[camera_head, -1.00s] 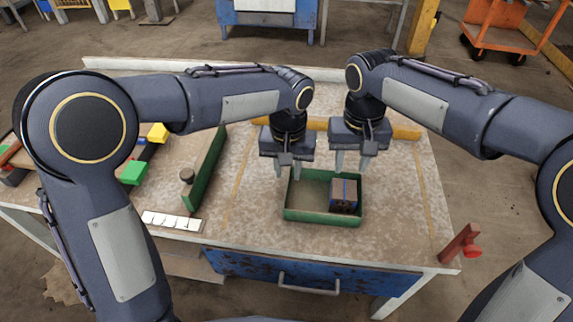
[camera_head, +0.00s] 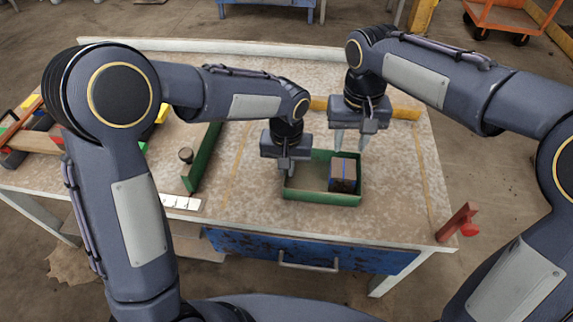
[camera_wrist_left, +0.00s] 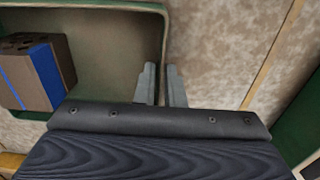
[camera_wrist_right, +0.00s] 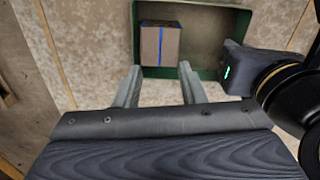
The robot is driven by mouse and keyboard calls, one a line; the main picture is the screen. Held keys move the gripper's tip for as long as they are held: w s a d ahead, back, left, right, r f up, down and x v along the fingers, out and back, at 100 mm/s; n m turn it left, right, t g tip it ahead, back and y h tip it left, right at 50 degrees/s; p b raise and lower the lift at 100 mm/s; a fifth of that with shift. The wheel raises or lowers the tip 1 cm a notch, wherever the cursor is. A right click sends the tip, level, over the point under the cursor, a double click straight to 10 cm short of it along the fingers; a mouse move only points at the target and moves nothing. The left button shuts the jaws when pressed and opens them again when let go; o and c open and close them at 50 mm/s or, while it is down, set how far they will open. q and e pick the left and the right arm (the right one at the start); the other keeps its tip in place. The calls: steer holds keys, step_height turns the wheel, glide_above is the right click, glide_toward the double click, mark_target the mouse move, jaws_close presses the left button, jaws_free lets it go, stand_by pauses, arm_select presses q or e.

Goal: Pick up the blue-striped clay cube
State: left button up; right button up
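The brown clay cube (camera_head: 343,174) with a blue stripe sits at the right end of a green tray (camera_head: 310,196). It also shows in the left wrist view (camera_wrist_left: 38,72) and the right wrist view (camera_wrist_right: 160,45). My left gripper (camera_head: 287,170) is at the tray's left wall. In the left wrist view its fingers (camera_wrist_left: 162,85) are close together, one on each side of that wall, and appear shut on it. My right gripper (camera_head: 350,145) is open and empty, behind and above the tray near the cube. In the right wrist view its fingers (camera_wrist_right: 158,88) are wide apart.
A yellow strip (camera_head: 400,111) lies behind the tray. A green divider (camera_head: 203,158) and a small dark cylinder (camera_head: 186,155) stand to the left. A red clamp-like part (camera_head: 458,222) is at the front right corner. The tabletop right of the tray is clear.

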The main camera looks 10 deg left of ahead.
mark_target(341, 168)
steer(key=o, duration=0.6)
steer(key=shift+n, duration=0.6)
steer(key=o, duration=0.4)
steer(key=n, duration=0.3)
steer(key=shift+w+a, duration=0.1)
steer(key=shift+c, duration=0.2)
steer(key=n, duration=0.5)
steer(key=shift+a, duration=0.1)
steer(key=n, duration=0.6)
steer(key=shift+w+a, duration=0.1)
steer(key=shift+w, duration=0.1)
steer(key=shift+f+n, duration=0.25)
steer(key=shift+n, duration=0.25)
step_height(341, 168, down, 6)
steer(key=shift+s+f, duration=0.15)
steer(key=shift+f, duration=1.25)
steer(key=shift+s+f, duration=0.15)
steer(key=shift+f, duration=1.25)
